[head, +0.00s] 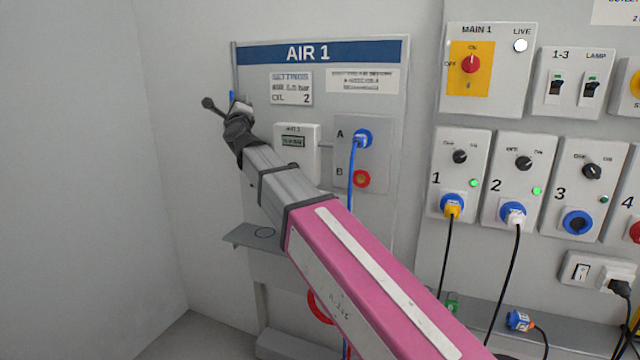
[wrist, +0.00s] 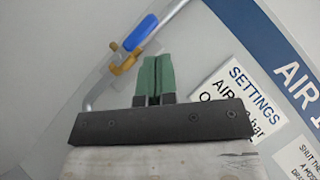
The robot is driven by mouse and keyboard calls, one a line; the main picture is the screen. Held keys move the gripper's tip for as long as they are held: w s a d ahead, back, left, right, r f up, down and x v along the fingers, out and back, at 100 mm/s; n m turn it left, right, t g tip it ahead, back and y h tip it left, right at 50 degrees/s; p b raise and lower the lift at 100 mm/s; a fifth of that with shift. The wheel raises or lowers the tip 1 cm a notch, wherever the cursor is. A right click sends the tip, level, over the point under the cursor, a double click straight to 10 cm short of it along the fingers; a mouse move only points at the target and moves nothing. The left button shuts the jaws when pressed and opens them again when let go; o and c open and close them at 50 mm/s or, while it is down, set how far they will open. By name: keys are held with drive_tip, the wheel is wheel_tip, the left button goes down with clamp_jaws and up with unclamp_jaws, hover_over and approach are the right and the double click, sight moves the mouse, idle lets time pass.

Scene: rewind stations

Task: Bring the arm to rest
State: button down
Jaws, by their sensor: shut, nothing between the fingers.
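My arm reaches from the lower right of the head view up to the upper left edge of the AIR 1 panel (head: 345,56). In the wrist view my gripper (wrist: 153,62) has its two green fingers together, with nothing between them. A pipe with a brass valve and a blue handle (wrist: 141,33) shows just beyond the fingertips; I cannot tell whether they touch. In the head view the blue handle (head: 232,96) shows only as a sliver behind the arm's end, and the fingers cannot be made out.
The SETTINGS card (wrist: 243,105) is right of the fingers. A blue plug (head: 362,139) with a blue hose sits in outlet A; red outlet B (head: 361,178) is below. A small shelf (head: 252,235) juts out under the arm. Switch boxes with plugged cables stand right. The left wall is bare.

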drive_tip(key=v, duration=0.5)
drive_tip(key=x, duration=0.5)
wheel_tip(320, 180, down, 8)
drive_tip(key=w+m+t+h, duration=0.2)
drive_tip(key=m+h, duration=1.5)
drive_tip(key=m, duration=0.3)
drive_tip(key=shift+w+t, duration=0.3)
drive_tip(key=shift+w, duration=0.1)
drive_tip(key=shift+f, duration=0.1)
